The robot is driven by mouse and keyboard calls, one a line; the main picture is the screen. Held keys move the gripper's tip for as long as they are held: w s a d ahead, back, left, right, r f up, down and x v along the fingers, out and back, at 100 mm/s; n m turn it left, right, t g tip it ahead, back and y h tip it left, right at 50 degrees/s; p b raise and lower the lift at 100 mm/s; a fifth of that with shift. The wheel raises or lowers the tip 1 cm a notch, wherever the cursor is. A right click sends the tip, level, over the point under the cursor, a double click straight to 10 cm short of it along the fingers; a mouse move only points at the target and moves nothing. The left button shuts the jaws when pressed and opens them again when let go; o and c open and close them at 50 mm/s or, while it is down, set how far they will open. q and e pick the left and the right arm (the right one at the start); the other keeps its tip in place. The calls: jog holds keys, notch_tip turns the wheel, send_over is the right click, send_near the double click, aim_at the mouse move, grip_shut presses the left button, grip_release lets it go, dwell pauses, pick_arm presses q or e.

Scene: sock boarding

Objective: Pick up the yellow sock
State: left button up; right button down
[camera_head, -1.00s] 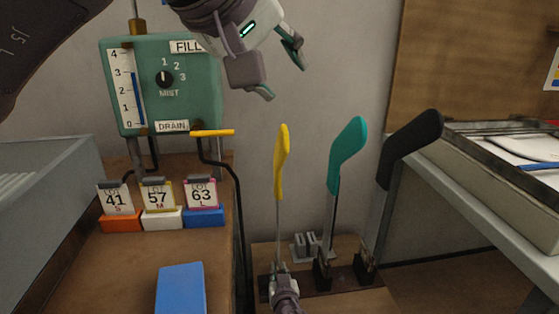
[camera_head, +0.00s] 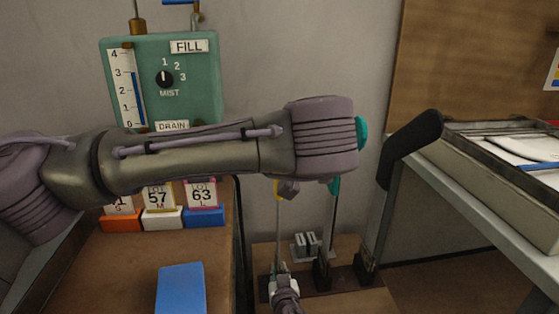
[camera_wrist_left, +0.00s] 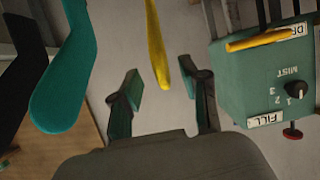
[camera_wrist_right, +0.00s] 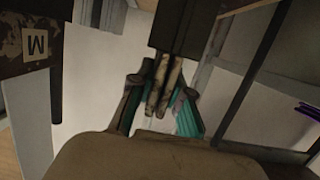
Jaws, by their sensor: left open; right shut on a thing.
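The yellow sock (camera_head: 277,189) is on an upright board. My left forearm covers nearly all of it in the head view. In the left wrist view the yellow sock (camera_wrist_left: 157,45) hangs into the gap between the fingertips of my left gripper (camera_wrist_left: 161,84). That gripper is open; I cannot tell whether the sock touches it. In the head view the left gripper is mostly hidden behind its wrist. My right gripper (camera_head: 282,278) is low at the foot of the sock's board, shut on a metal fitting (camera_wrist_right: 161,85) there.
A teal sock (camera_wrist_left: 62,75) and a black sock (camera_head: 408,145) stand on boards to the right in the head view. The green mist box (camera_head: 190,85) is on the left, above bins with numbered cards. A tray (camera_head: 500,185) is at the right.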

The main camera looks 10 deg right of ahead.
pick_arm(q)
jog(key=x, duration=0.5)
jog(key=shift+a+f, duration=0.1)
jog(key=shift+f, duration=0.05)
grip_shut()
